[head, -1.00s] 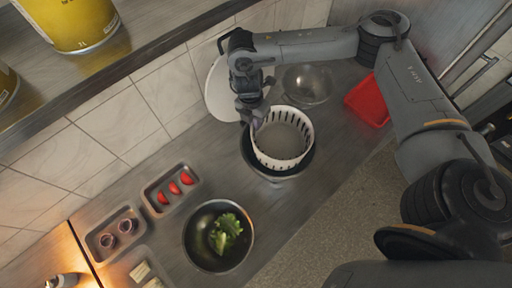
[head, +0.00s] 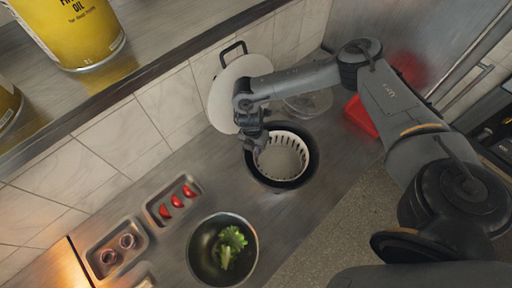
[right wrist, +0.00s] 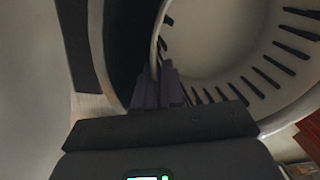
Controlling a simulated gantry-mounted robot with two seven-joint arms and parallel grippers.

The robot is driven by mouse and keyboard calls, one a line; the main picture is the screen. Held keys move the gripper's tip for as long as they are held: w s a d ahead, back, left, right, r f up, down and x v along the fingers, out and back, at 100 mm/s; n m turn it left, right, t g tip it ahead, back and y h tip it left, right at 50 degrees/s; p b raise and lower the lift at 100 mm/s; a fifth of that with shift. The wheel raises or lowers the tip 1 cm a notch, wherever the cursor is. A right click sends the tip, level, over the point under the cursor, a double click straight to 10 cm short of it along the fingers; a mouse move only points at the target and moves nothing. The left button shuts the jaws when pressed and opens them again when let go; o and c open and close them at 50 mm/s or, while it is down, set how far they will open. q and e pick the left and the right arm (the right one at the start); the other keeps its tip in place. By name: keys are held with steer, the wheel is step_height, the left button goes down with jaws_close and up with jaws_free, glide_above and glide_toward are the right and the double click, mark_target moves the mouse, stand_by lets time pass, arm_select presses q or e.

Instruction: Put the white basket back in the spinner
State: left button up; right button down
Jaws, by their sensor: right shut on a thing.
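The white slotted basket (head: 281,158) sits low inside the dark round spinner bowl (head: 312,163) in the head view, its rim close to the bowl's rim. My right gripper (head: 257,146) is shut on the basket's rim at its left side. In the right wrist view the gripper's fingers (right wrist: 167,88) pinch the wall of the basket (right wrist: 225,50), with its dark slots to the right. The wrist view does not show whether the basket rests on the bowl's bottom. My left gripper is not in view.
A white round lid with a dark handle (head: 232,88) leans against the tiled wall. A glass bowl (head: 308,103) and a red container (head: 361,116) stand behind the spinner. A bowl with lettuce (head: 207,262) and a tray of tomato pieces (head: 157,214) are on the near counter.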

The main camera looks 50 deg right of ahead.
steer(key=shift+f, duration=0.35)
steer(key=c, duration=1.5)
jaws_free()
